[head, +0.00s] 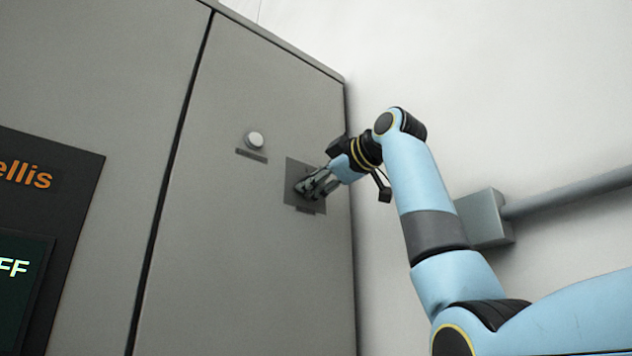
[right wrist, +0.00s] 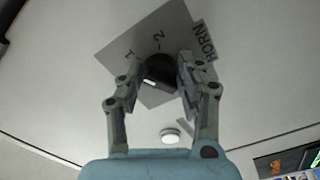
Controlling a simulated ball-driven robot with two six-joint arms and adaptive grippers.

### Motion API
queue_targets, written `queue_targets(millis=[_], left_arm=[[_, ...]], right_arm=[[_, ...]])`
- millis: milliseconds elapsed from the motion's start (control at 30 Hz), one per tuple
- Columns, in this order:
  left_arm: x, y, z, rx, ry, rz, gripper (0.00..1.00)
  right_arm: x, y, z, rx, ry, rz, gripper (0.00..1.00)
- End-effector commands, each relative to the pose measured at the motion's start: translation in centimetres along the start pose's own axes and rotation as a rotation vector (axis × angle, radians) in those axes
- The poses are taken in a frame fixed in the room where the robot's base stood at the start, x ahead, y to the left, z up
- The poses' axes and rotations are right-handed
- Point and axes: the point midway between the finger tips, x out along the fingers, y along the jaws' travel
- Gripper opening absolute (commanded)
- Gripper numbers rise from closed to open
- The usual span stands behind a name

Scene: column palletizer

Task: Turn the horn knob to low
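The horn knob (right wrist: 159,70) is black with a white mark and sits on a grey plate (right wrist: 142,42) marked 1, 2 and HORN. The white mark faces the lower left of the right wrist view, away from both numbers. My right gripper (right wrist: 160,66) has one finger on each side of the knob, partly closed, and the knob fills the gap. In the head view my right gripper (head: 306,186) is in front of the plate (head: 292,169) and hides the knob. My left gripper is not in view.
A white round button or lamp (head: 255,140) with a label below it is up and left of the plate. A dark display panel (head: 75,185) is at the far left. A grey box with a pipe (head: 484,220) is on the wall at right.

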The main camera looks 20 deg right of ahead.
Motion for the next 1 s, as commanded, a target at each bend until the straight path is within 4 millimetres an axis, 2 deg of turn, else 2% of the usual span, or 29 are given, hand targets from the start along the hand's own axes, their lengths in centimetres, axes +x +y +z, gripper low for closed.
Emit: queue_targets(millis=[33, 167, 400, 533, 1000], left_arm=[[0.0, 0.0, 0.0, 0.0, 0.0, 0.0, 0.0], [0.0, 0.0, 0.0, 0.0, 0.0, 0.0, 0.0], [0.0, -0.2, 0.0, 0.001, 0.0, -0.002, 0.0], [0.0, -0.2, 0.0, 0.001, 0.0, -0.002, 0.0], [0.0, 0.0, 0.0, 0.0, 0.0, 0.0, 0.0]], right_arm=[[0.0, 0.0, 0.0, 0.0, 0.0, 0.001, 0.43], [0.0, 0.0, 0.0, 0.0, 0.0, 0.0, 0.58], [0.0, 0.0, 0.0, 0.0, 0.0, 0.0, 0.58], [-0.9, 0.1, 0.0, 0.0, 0.0, 0.001, 0.58], [-10.3, 0.1, 0.1, -0.001, -0.001, 0.003, 0.58]])
